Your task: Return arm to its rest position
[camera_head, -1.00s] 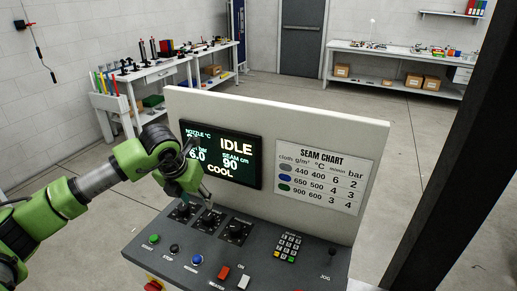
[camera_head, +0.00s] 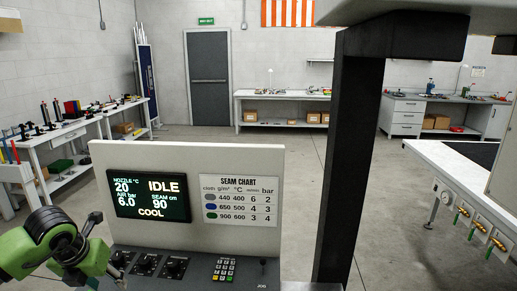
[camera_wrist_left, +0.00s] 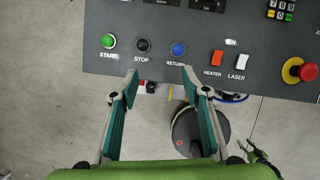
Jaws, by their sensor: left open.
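My left arm comes in at the lower left of the head view, and its gripper (camera_head: 112,274) is partly cut off by the bottom edge, at the left end of the control panel (camera_head: 204,268). In the left wrist view the gripper (camera_wrist_left: 160,75) is open, with nothing between its two teal fingers. The fingertips overlap the panel's front edge in the picture. Beyond them are the green START button (camera_wrist_left: 108,41), the black STOP button (camera_wrist_left: 143,45) and the blue RETURN button (camera_wrist_left: 178,49). The display (camera_head: 150,193) reads IDLE and COOL. My right gripper is not seen.
The panel's upright board carries a seam chart (camera_head: 241,201). A dark post (camera_head: 345,160) stands right of it. A red stop knob (camera_wrist_left: 309,71) is on the panel. Benches (camera_head: 67,131) line the walls, a white table (camera_head: 455,185) is at right, and open floor lies between.

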